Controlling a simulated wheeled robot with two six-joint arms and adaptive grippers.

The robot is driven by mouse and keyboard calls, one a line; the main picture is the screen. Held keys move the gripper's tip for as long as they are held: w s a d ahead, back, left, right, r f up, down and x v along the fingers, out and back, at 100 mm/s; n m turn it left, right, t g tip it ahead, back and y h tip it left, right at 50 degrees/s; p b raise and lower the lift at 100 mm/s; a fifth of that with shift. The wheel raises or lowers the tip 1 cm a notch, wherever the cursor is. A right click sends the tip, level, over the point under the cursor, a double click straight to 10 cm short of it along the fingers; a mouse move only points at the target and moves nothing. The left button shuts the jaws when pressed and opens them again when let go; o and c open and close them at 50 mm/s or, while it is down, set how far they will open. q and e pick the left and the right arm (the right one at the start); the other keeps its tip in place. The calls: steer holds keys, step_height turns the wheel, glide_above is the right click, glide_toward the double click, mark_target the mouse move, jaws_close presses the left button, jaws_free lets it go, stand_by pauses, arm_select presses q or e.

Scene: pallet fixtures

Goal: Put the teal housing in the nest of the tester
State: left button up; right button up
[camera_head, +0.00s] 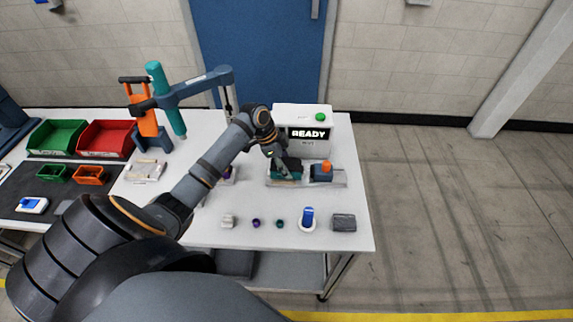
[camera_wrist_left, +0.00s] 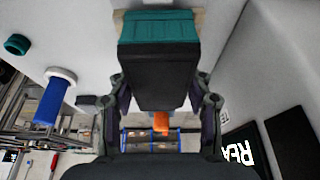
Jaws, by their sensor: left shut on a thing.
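The tester (camera_head: 302,118) is a white box with a READY display and a green button at the back right of the table. My left gripper (camera_head: 280,158) is over the plate's left part, shut on the teal housing (camera_head: 289,174). In the left wrist view, the teal housing (camera_wrist_left: 158,28), with a dark block-like part, is between the fingers (camera_wrist_left: 161,88). I cannot tell whether it is seated in the nest. My right gripper is not in view.
Along the front lie a pale block (camera_head: 228,221), purple ring (camera_head: 256,223), teal ring (camera_head: 280,223), blue cylinder on a white base (camera_head: 307,218) and grey box (camera_head: 344,222). Green (camera_head: 57,136) and red (camera_head: 105,138) bins stand left.

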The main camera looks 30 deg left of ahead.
arm_select(q)
steer(key=shift+f, duration=0.45)
steer(key=o, duration=1.3)
steer(key=v, duration=1.2)
